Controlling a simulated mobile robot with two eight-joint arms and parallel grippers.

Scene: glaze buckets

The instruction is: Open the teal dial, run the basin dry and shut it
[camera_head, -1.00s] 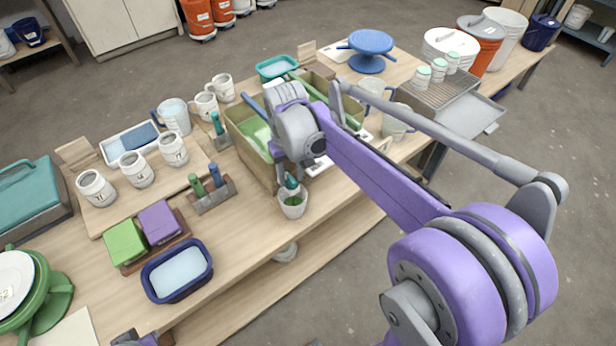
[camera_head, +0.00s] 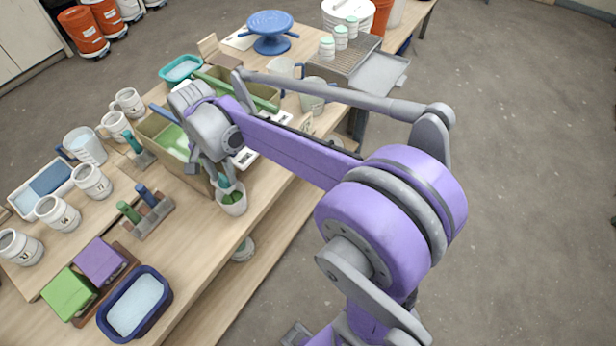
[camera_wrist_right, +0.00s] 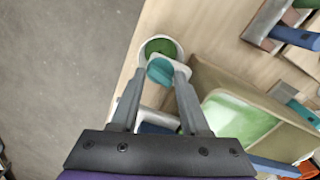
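The teal dial (camera_wrist_right: 160,70) shows between my right fingertips in the wrist view. In the head view a teal piece (camera_head: 224,182) shows just below my right gripper. My right gripper (camera_wrist_right: 160,80) has one finger on each side of the dial; whether they press on it is unclear. The basin (camera_wrist_right: 200,80) is a tan box with green liquid (camera_wrist_right: 235,120) in it, beside the gripper; it also shows in the head view (camera_head: 197,172). A white cup (camera_head: 232,205) with green inside stands below the dial. My left gripper is out of view.
Several white mugs and a navy tub (camera_head: 135,305) of pale liquid lie further left. A green bar (camera_head: 235,90) lies across the far end of the basin. The floor at right is clear.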

